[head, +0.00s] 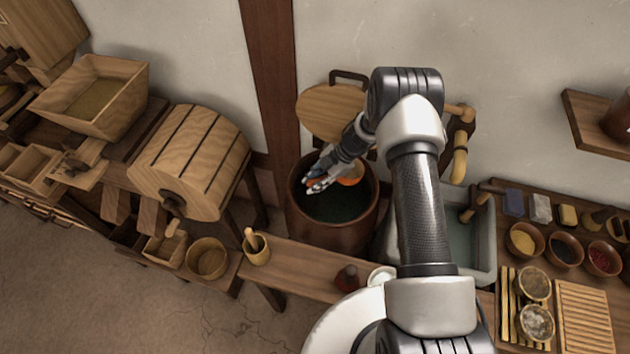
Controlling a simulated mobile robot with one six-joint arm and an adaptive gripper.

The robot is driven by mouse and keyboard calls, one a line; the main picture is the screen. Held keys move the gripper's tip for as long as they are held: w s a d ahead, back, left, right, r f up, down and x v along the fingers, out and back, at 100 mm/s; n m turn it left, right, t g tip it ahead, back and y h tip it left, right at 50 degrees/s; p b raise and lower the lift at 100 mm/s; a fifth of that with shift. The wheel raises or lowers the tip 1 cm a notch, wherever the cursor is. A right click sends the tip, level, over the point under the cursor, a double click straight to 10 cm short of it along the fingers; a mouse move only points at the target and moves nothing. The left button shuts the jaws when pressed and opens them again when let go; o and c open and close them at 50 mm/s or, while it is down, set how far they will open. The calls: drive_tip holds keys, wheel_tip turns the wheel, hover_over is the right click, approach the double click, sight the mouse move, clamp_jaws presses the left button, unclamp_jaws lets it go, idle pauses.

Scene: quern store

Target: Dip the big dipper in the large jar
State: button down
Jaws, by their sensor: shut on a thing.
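The large jar (328,238) is a dark brown round vessel in the middle of the head view, holding dark greenish contents. My gripper (320,184) is at the mouth of the jar, toward its back half, and reaches in from the upper right. It is shut on the orange-brown big dipper (351,175). Part of the dipper shows to the right of the fingers and a bit shows between them; the rest is hidden by the gripper. I cannot tell whether the dipper touches the contents.
A round wooden lid (328,112) stands behind the jar. A narrow bench (300,266) with a wooden cup (257,250) runs in front. A wooden drum (190,160) is at left, a grey basin (483,240) at right.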

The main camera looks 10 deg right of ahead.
wheel_tip(320, 180, down, 9)
drive_tip(key=b, duration=0.6)
drive_tip(key=shift+b, duration=0.35)
idle(0.6)
drive_tip(key=shift+f, duration=0.4)
idle(0.9)
drive_tip(key=shift+r, duration=0.1)
idle(3.3)
